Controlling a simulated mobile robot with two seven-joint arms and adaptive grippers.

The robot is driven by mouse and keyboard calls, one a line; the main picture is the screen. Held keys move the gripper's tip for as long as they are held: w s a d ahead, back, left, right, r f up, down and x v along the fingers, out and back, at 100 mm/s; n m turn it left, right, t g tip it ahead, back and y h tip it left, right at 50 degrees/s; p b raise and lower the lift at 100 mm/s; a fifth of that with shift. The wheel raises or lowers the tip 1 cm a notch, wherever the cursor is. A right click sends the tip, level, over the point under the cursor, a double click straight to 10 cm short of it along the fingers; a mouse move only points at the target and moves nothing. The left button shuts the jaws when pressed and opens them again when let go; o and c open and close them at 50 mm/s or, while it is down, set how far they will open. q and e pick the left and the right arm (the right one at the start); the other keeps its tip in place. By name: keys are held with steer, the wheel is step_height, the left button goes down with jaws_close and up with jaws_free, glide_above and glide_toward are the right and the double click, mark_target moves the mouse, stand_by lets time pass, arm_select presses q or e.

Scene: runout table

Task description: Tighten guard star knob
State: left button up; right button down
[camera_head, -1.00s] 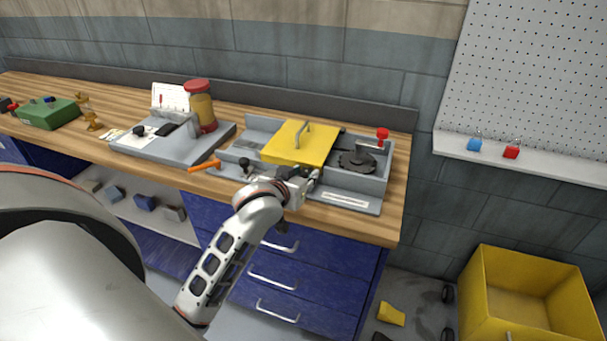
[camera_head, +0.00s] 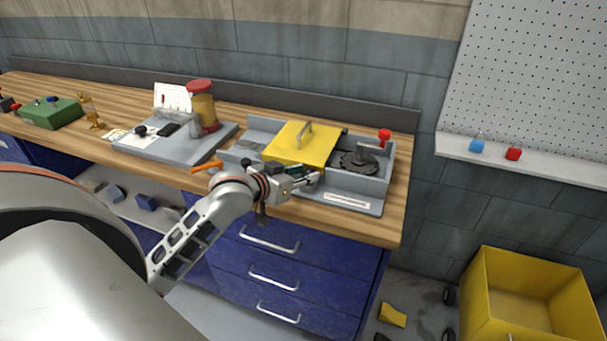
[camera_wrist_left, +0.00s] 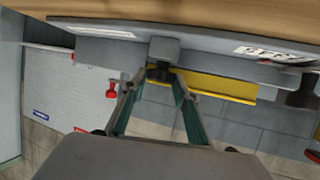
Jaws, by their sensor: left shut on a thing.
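The yellow guard (camera_head: 290,150), with a grey handle on top, sits over the grey machine bed (camera_head: 372,184). It shows as a yellow strip (camera_wrist_left: 225,86) in the left wrist view. My left gripper (camera_head: 312,177) is at the front side of the bed, just below the guard's front edge. In the left wrist view its fingers (camera_wrist_left: 160,79) close on a small dark knob (camera_wrist_left: 158,70) at a grey block (camera_wrist_left: 164,48). The fingertips hide part of the knob, so its star shape cannot be made out. My right gripper is not in view.
A dark toothed disc (camera_head: 358,162) and a red knob (camera_head: 384,135) are at the bed's right. An orange-handled tool (camera_head: 206,166) lies to its left. A grey fixture with a red-lidded jar (camera_head: 203,108) stands further left. Blue drawers (camera_head: 275,270) are below.

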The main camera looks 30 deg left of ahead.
arm_select(q)
steer(key=o, duration=1.1)
steer(key=shift+s, duration=0.1)
steer(key=v, duration=1.2)
steer(key=shift+d, duration=0.1)
steer(key=s+d+f+g, duration=0.1)
steer(key=s+d+f, duration=0.2)
steer(key=f, duration=0.8)
steer(key=s+d+f+g, duration=0.1)
steer(key=s+d+f, duration=0.1)
steer(key=f, duration=0.8)
steer(key=s+d+f+m, duration=0.1)
steer(key=s+d+f, duration=0.2)
steer(key=d+f, duration=0.1)
steer(key=s+d+f+m, duration=0.1)
steer(key=s+d+f, duration=0.2)
steer(key=f, duration=0.1)
steer(key=s+d+f+m+g, duration=0.1)
steer(key=s+d+f, duration=0.2)
steer(key=d+f, duration=0.1)
steer(key=shift+s+d+h, duration=0.15)
steer(key=shift+d+h, duration=0.15)
steer(key=shift+h, duration=0.1)
